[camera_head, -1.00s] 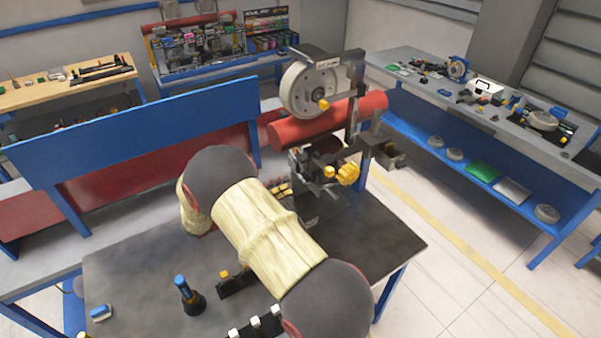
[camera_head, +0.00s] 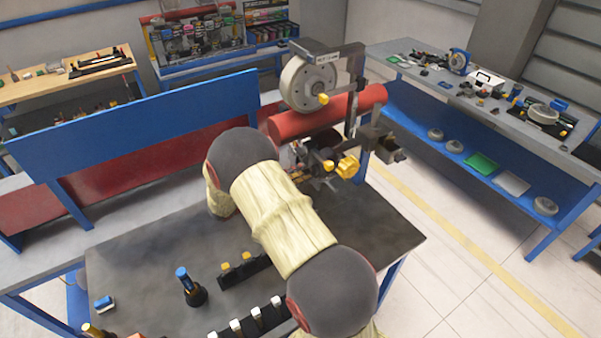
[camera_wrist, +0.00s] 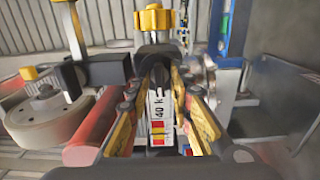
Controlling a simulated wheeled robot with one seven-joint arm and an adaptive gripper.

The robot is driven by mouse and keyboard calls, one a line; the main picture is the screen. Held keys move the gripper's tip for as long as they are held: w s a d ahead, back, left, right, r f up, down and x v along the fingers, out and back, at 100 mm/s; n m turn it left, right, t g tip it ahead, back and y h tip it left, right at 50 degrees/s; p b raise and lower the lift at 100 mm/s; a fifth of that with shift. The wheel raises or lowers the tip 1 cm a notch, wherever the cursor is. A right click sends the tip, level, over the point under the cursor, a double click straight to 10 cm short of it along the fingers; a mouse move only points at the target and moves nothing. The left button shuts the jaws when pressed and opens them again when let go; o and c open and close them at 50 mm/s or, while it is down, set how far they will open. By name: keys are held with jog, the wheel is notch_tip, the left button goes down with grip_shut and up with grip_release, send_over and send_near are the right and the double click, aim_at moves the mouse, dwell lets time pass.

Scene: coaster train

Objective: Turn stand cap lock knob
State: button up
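A yellow lobed knob (camera_head: 347,167) sits at the front of the stand's clamp assembly, with a smaller yellow knob (camera_head: 328,164) just left of it. Another small yellow knob (camera_head: 323,98) is on the grey wheel (camera_head: 306,84) above. I cannot tell for certain which is the stand cap lock knob. In the wrist view a yellow lobed knob (camera_wrist: 155,19) stands straight ahead, beyond the fingertips. My gripper (camera_wrist: 159,82) is open, its yellow-and-black fingers apart, with a white labelled part (camera_wrist: 160,112) visible between them. In the head view my arm largely hides the gripper beside the clamp.
A red cylinder (camera_head: 300,122) runs across the stand below the wheel. A dark upright bottle (camera_head: 190,288) and racks of small parts (camera_head: 240,271) are on the near dark table (camera_head: 150,250). A blue-framed bench (camera_head: 440,85) stands to the right.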

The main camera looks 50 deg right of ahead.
grip_shut()
dwell(0.5)
jog(key=shift+n+p, duration=2.9)
jog(key=shift+n, duration=6.1)
jog(key=shift+o, duration=1.1)
grip_release()
